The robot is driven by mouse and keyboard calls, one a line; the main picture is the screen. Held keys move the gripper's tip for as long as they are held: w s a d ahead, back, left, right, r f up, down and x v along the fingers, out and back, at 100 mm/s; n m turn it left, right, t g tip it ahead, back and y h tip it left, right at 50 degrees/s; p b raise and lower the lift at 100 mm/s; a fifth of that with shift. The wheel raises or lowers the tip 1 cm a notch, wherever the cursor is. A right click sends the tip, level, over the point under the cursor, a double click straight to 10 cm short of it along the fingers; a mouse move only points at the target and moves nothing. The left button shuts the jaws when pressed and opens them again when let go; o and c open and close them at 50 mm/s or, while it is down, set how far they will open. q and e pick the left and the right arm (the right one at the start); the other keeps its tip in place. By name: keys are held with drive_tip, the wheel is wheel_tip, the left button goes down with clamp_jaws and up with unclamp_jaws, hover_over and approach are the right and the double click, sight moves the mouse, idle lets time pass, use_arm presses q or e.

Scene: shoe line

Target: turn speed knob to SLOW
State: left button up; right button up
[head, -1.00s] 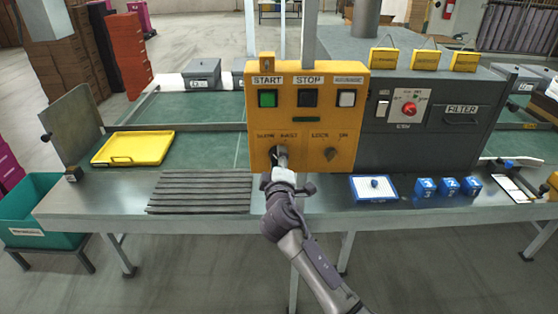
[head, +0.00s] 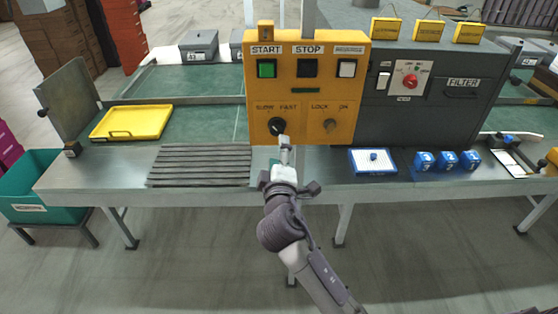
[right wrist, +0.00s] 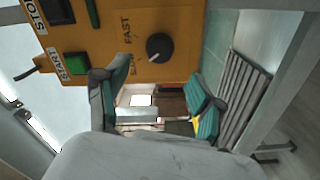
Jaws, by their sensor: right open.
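The speed knob (head: 277,126) is a round black knob on the yellow control panel (head: 303,78), below the SLOW and FAST labels. In the right wrist view the knob (right wrist: 160,46) shows whole, and a small pale mark on it appears to face the SLOW label. My right gripper (head: 285,146) is in front of and just below the knob, apart from it. In the right wrist view the right gripper's fingers (right wrist: 155,97) are spread with nothing between them, and the knob is beyond them. My left gripper is not in view.
Green (head: 266,68), black (head: 307,68) and white (head: 347,68) buttons are above. A blue-edged tray (head: 373,161) and blue boxes (head: 447,161) stand right on the bench, slats (head: 200,166) left.

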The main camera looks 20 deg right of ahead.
drive_tip(key=shift+v, duration=1.5)
drive_tip(key=shift+f, duration=0.15)
wheel_tip(320, 180, down, 22)
drive_tip(key=s+a+g+y, duration=0.1)
drive_tip(key=g+y, duration=0.2)
drive_tip(key=g, duration=0.2)
drive_tip(key=s+f+m+g+y, duration=0.1)
drive_tip(key=s+f+g, duration=0.1)
drive_tip(key=s+f, duration=0.5)
drive_tip(key=s+f+g, duration=0.1)
drive_tip(key=s+f, duration=0.1)
drive_tip(key=f, duration=0.8)
drive_tip(key=s+d+f+m+g+y, duration=0.1)
drive_tip(key=s+d+f+m+g, duration=0.15)
drive_tip(key=s+f, duration=0.7)
drive_tip(key=s+d+f+m+g, duration=0.1)
drive_tip(key=s+d+f+g, duration=0.15)
drive_tip(key=s+f, duration=0.65)
drive_tip(key=s+d+f+m+g, duration=0.1)
drive_tip(key=s+f+m, duration=0.1)
drive_tip(key=s, duration=0.8)
drive_tip(key=s+d+f+m+g, duration=0.2)
drive_tip(key=s, duration=0.8)
drive_tip(key=shift+s+f, duration=0.3)
drive_tip(key=shift+f, duration=0.05)
